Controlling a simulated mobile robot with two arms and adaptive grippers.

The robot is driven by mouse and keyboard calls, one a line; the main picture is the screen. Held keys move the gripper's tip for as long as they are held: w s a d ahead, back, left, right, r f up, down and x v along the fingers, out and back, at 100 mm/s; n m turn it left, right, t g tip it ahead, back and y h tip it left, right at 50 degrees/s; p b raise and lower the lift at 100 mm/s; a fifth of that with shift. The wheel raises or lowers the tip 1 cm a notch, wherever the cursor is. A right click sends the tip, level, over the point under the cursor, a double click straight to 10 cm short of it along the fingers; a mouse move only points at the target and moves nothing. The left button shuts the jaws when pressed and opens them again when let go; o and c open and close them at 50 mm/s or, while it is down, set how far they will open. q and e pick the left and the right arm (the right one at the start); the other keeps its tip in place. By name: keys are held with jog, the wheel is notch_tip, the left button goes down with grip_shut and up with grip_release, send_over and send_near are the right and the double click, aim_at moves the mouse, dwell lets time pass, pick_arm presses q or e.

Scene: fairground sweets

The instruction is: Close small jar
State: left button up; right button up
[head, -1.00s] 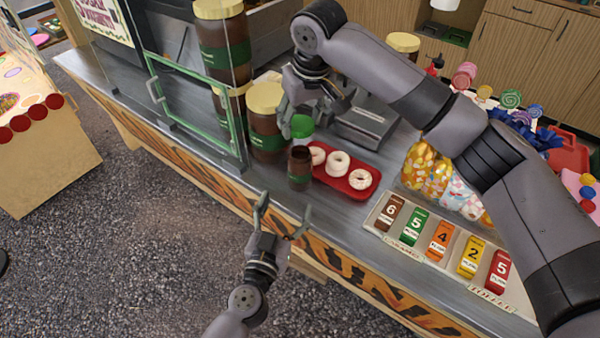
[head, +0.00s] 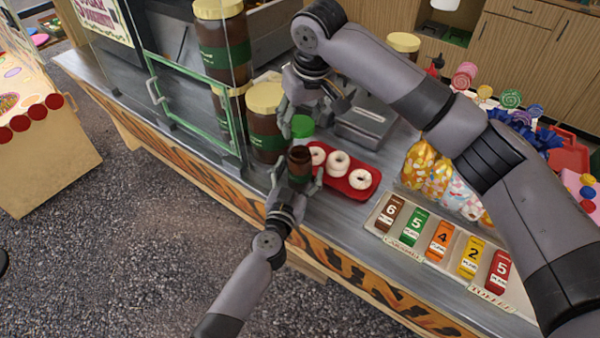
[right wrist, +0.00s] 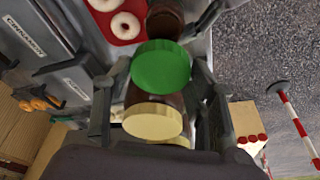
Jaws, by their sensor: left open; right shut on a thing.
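The small brown jar (head: 299,160) stands without a lid on the counter, left of the red tray. Its open mouth also shows at the top of the right wrist view (right wrist: 165,20). My right gripper (head: 308,112) is shut on the green lid (head: 302,126), just above and behind the jar. In the right wrist view the green lid (right wrist: 161,67) sits between the fingers. My left gripper (head: 294,180) is open, with its fingers on either side of the small jar; I cannot tell whether they touch it.
The red tray (head: 350,194) with several doughnuts lies right of the jar. Large jars with cream lids (head: 265,98) stand close on the left, beside a glass case (head: 195,95). Price signs (head: 440,240) line the counter's front right. Sweet bags (head: 418,163) stand behind them.

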pick_arm(q)
jog(key=shift+c, duration=0.5)
grip_shut()
pick_arm(e)
send_over(300, 151)
jog(key=shift+s+d+f, duration=0.1)
jog(key=shift+s+f, duration=0.05)
jog(key=shift+f, duration=1.1)
jog(key=shift+s+f, duration=0.15)
jog(key=shift+f, duration=1.1)
jog(key=shift+f, duration=0.85)
jog(key=shift+f, duration=0.6)
